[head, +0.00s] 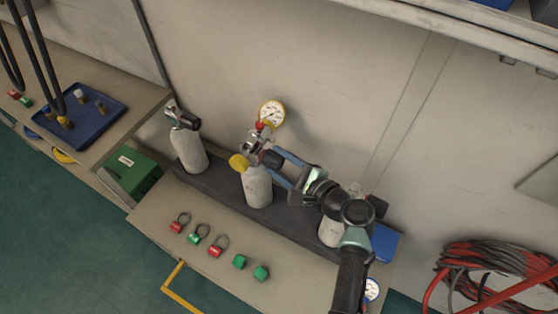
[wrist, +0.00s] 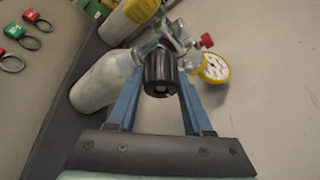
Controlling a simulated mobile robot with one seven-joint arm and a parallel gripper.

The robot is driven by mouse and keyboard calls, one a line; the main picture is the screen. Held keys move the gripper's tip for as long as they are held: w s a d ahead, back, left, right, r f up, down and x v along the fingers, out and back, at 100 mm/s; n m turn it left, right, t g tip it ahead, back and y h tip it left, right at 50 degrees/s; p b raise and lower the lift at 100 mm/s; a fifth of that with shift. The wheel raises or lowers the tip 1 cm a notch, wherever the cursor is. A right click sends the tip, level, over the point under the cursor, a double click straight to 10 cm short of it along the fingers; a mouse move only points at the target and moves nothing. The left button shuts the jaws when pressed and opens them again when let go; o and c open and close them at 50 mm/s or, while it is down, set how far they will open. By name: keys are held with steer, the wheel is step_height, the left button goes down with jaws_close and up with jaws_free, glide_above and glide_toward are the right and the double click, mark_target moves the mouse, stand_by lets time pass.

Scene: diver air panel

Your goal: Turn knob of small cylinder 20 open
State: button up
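The middle small white cylinder (head: 257,187) stands upright in a dark rack, and it also shows in the wrist view (wrist: 105,85). No number is readable on it. Its metal valve carries a black knob (head: 271,159), a small red part (head: 260,125) and a yellow cap (head: 238,161). My gripper (head: 279,163) reaches in from the right. In the wrist view the black knob (wrist: 160,73) lies between its two blue fingers. The fingers are apart, one on each side of the knob. I cannot tell whether they press on it.
A yellow-rimmed gauge (head: 271,114) is behind the valve. Another cylinder (head: 188,149) with a black knob stands left; a third (head: 330,232) is partly hidden by my arm. Red and green tags (head: 215,251) lie on the bench front. A green box (head: 131,172) is left.

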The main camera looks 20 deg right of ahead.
jaws_close()
steer(key=shift+f+b, duration=0.1)
steer(key=shift+b, duration=0.3)
